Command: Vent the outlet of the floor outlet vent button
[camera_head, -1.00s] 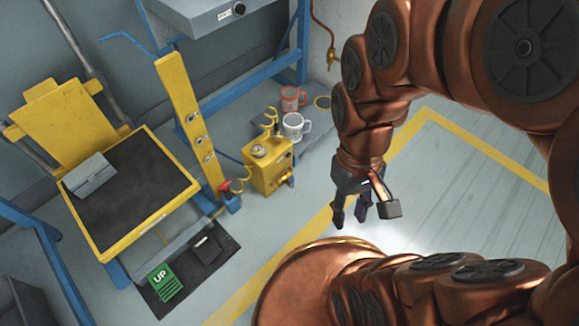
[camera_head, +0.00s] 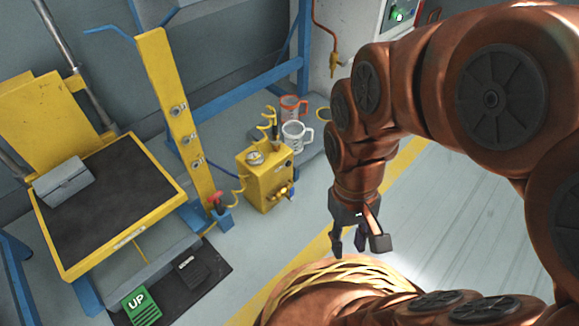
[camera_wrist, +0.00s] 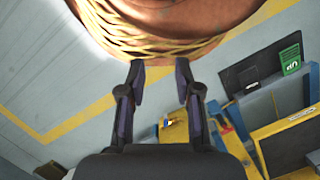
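No part is labelled as the floor outlet vent button, so I cannot tell which one it is. A yellow box (camera_head: 262,183) with a round gauge (camera_head: 255,158) on top stands on the floor in the head view. A small dark round part (camera_head: 289,164) and a brass fitting (camera_head: 284,193) are on its right side. My gripper (camera_head: 358,243) hangs to the right of the box, apart from it, pointing down. Its fingers are spread and empty. In the wrist view my gripper (camera_wrist: 159,76) shows a clear gap between its fingers.
A green UP pedal (camera_head: 141,304) and a black pedal (camera_head: 190,273) lie on a dark mat. A yellow post (camera_head: 176,115) and a yellow-framed platform (camera_head: 108,208) stand left of the box. Open floor lies right.

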